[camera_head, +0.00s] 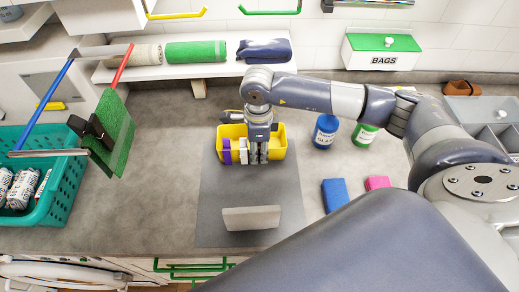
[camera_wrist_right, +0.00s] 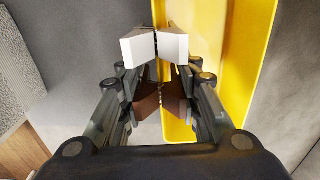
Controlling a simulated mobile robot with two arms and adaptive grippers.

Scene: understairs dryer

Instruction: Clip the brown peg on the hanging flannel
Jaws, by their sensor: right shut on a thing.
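My right gripper (camera_head: 258,158) is at the yellow tub (camera_head: 277,143), pointing down at its near wall. In the right wrist view my right gripper (camera_wrist_right: 161,108) is shut on the brown peg (camera_wrist_right: 148,96), which sits at the tub's yellow rim (camera_wrist_right: 231,70). A white peg (camera_wrist_right: 155,46) is just beyond it. In the head view the brown peg is hidden by the fingers. The green flannel (camera_head: 118,133) hangs at the left, with a dark clip-like thing (camera_head: 92,131) against it. My left gripper is not in view.
A purple peg (camera_head: 227,152) and the white peg (camera_head: 243,151) stand on the tub's near wall. The tub is on a grey mat (camera_head: 217,205) with a pale block (camera_head: 251,218). A teal basket (camera_head: 62,193) is at left; blue (camera_head: 326,131) and green (camera_head: 363,136) jars are right.

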